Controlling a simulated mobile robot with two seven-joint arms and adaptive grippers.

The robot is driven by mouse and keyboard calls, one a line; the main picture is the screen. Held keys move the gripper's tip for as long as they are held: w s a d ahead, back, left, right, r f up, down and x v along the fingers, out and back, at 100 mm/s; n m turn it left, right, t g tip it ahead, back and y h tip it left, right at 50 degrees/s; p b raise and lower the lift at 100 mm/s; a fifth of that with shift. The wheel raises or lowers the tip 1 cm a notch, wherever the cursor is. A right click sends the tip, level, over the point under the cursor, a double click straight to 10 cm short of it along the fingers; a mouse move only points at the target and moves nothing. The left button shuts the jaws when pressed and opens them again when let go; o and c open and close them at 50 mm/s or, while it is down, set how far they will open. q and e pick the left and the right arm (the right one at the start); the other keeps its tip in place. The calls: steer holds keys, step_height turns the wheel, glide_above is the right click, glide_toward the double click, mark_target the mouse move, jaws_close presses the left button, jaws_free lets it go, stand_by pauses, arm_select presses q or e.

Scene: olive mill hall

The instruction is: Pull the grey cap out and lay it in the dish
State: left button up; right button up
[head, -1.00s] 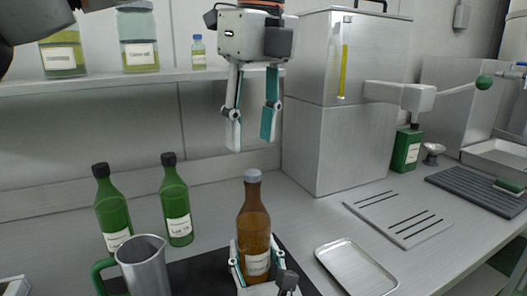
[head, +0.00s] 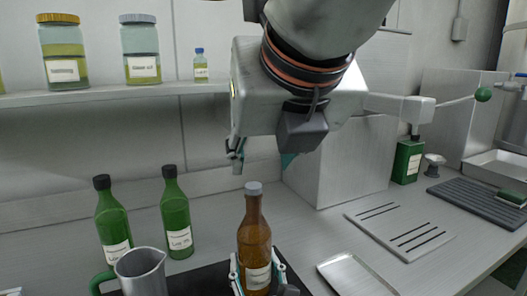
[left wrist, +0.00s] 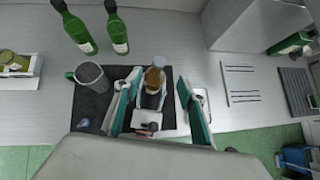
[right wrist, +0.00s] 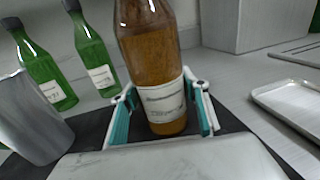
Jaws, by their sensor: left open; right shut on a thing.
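The grey cap (head: 254,188) sits on the neck of an upright brown bottle (head: 254,243) with a white label. It also shows in the left wrist view (left wrist: 159,62). My right gripper (right wrist: 165,95) is shut on the bottle's lower body, one finger on each side. My left gripper (head: 262,160) is open and empty above the cap, apart from it; my arm hides part of it in the head view. The dish (head: 352,276), a shallow metal tray, lies empty on the counter right of the bottle.
Two green bottles (head: 176,215) and a metal jug with a green handle (head: 142,272) stand left of the brown bottle, which stands on a dark mat (left wrist: 93,112). A metal box machine (head: 345,160) stands behind right. A shelf (head: 120,86) with jars runs above.

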mark_target(254, 186)
arm_select(q)
steer(key=x, duration=1.1)
steer(key=shift+d, duration=0.1)
jaws_close()
steer(key=shift+r, duration=0.2)
steer(key=shift+r, duration=0.95)
steer(key=shift+r, duration=2)
arm_select(e)
steer(key=o, duration=1.7)
steer(key=shift+c, duration=0.2)
